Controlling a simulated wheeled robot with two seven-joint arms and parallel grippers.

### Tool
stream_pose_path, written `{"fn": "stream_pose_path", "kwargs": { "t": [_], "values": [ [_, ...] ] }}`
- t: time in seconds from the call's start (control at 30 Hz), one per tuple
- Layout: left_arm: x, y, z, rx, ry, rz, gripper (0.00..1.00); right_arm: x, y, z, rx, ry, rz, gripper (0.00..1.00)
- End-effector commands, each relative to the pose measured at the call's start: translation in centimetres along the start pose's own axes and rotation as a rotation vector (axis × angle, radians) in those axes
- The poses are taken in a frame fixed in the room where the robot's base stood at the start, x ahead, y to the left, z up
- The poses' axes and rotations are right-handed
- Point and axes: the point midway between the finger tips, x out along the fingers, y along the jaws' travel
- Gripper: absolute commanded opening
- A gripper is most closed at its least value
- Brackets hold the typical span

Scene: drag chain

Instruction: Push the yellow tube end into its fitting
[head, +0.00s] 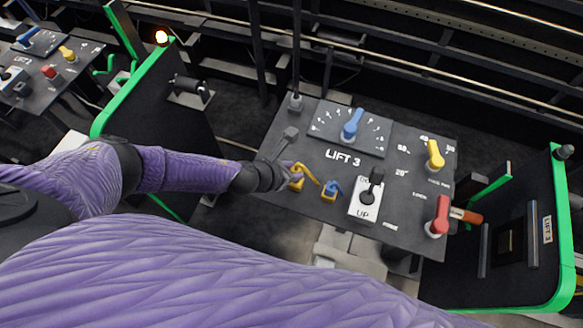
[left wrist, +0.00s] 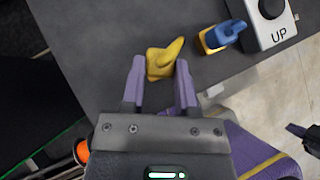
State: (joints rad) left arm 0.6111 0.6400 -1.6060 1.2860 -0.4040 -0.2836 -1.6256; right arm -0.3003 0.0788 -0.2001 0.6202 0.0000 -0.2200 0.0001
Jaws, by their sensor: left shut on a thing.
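A yellow piece (head: 297,182) sits at the left front of the dark Lift 3 panel (head: 310,205). It has a squarish base and a curved tip pointing up and to the side. My left gripper (head: 284,179) reaches it from the left. In the left wrist view, the yellow piece (left wrist: 163,60) is between the two purple fingertips of my left gripper (left wrist: 159,72), which is shut on it. Whether the piece is seated in a separate fitting cannot be told.
A similar blue piece (head: 331,190) is just right of the yellow one. A black lever on a white UP plate (head: 358,211) follows. Blue (head: 352,125), yellow (head: 434,155) and red (head: 438,216) knobs stand farther off. A green-edged dark panel (head: 520,240) is at right.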

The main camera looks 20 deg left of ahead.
Motion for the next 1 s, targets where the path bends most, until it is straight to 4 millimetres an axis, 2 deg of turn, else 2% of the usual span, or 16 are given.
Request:
{"fn": "stream_pose_path", "kwargs": {
  "t": [0.33, 1.0],
  "values": [
    [0.1, 0.0, -0.1, 0.0, 0.0, -0.001, 0.0, 0.1, 0.1, 0.0, -0.001, 0.0, 0.001, 0.0],
    [1.3, -0.1, -1.3, 0.0, 0.001, -0.001, 0.0, 1.4, 0.1, 0.2, -0.001, -0.001, 0.002, 0.0]
  ]
}}
